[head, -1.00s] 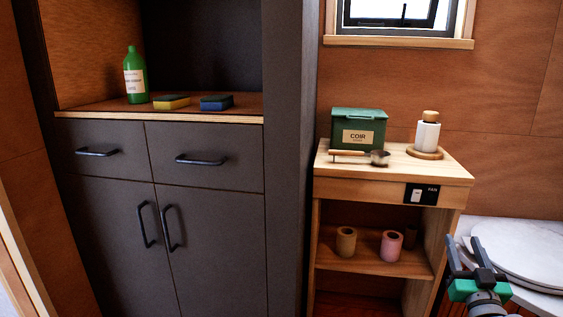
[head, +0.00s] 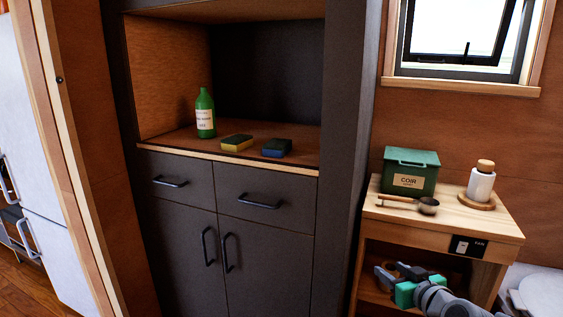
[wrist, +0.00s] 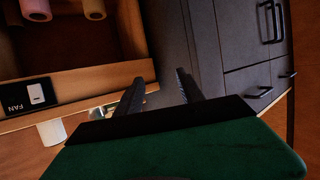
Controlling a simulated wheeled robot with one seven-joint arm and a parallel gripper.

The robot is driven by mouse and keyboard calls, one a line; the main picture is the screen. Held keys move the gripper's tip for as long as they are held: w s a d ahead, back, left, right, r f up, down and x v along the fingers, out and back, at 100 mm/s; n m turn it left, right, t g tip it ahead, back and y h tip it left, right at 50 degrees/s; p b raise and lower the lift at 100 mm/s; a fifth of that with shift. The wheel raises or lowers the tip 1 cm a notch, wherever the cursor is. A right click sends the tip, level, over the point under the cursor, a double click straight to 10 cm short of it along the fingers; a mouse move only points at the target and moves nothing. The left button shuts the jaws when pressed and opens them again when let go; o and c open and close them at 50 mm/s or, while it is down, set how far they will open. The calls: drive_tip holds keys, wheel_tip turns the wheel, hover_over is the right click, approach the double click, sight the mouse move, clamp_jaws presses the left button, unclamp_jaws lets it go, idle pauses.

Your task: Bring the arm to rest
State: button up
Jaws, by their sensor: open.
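My gripper (head: 387,275) is at the lower right in the head view, in front of the open shelf of the small wooden stand (head: 455,222). Its fingers point left and are spread apart with nothing between them. In the wrist view the two dark fingers (wrist: 160,88) are also apart and empty. Beyond them are the dark cabinet's doors and handles. The lower part of my arm leaves the head view at the bottom edge.
The dark cabinet (head: 255,255) holds a green bottle (head: 205,115) and two sponges (head: 237,142) (head: 277,148). On the stand are a green COIR box (head: 410,178), a scoop (head: 428,207) and a white bottle (head: 482,182). A white toilet lid (head: 545,295) is lower right. A doorway opens left.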

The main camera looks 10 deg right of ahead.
drive_tip(key=s+a+r+n+g+y+p, duration=0.15)
drive_tip(key=a+r+g+p, duration=0.25)
drive_tip(key=a+r+p, duration=0.6)
drive_tip(key=s+a+r+m+g+h+p, duration=0.1)
drive_tip(key=s+a+r+g+p, duration=0.2)
drive_tip(key=s+a+r+p, duration=0.1)
drive_tip(key=s+a+r+m+g+h+p, duration=0.1)
drive_tip(key=s+a+r+g+p, duration=0.3)
drive_tip(key=s+a+p, duration=0.3)
drive_tip(key=s+p, duration=0.1)
drive_tip(key=s, duration=0.3)
drive_tip(key=shift+s+a+r, duration=0.15)
drive_tip(key=shift+s+r, duration=0.05)
drive_tip(key=shift+r, duration=0.2)
